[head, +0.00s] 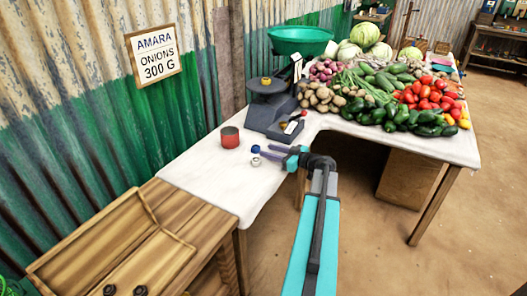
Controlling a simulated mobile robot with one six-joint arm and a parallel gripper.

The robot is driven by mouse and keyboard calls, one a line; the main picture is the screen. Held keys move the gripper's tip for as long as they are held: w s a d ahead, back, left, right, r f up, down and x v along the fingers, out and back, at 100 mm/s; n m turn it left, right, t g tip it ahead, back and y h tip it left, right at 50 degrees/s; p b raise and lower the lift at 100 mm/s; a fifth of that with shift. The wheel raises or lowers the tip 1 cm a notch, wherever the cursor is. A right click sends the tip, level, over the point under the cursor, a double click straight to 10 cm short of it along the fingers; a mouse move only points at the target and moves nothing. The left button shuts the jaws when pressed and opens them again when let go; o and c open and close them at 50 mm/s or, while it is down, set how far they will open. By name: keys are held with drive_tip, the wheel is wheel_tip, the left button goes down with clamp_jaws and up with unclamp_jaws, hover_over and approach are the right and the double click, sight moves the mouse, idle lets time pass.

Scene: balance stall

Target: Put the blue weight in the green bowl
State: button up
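The green bowl (300,40) is at the back of the table, raised above the dark scale. A small blue weight (256,149) stands on the white tabletop, just right of a red tin. A small silvery weight (256,162) is close in front of it. My gripper (272,152) is low over the table edge, pointing left, its fingertips just right of the two small weights. Its two fingers look apart with nothing between them. At this size I cannot tell whether a finger touches a weight.
The dark scale (263,113) with a brass-coloured piece on top stands behind the weights. The red tin (229,138) is to their left. Vegetables (375,95) cover the table's right side. A wooden tray (110,245) is at front left. The white tabletop (205,175) before the tin is clear.

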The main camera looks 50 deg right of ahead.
drive_tip(key=shift+v, duration=3.55)
drive_tip(key=shift+s+a, duration=0.1)
drive_tip(key=shift+s, duration=0.05)
